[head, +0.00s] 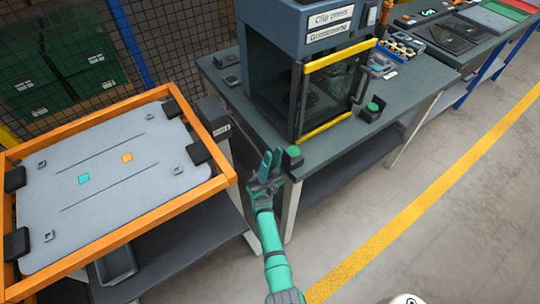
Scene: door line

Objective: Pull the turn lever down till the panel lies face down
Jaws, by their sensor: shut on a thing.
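The grey panel (142,208) lies in an orange frame (120,236) at the left, nearly level. Its upward side shows a teal square, an orange square, two thin lines and small fittings. Black clamps (199,153) hold its edges. A dark grey housing (213,112) with a label stands at the frame's right side. My gripper (268,163) is right of the frame, at the front corner of the press bench, with its fingers pointing away from me. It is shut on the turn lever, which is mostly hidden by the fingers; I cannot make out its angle.
The clip press (301,22) with a yellow-barred guard stands on a bench (350,133) behind my gripper. A green button (293,152) is close to the fingers. Mesh fencing and green crates (84,50) stand at the back left. The floor (460,240) at the right is clear.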

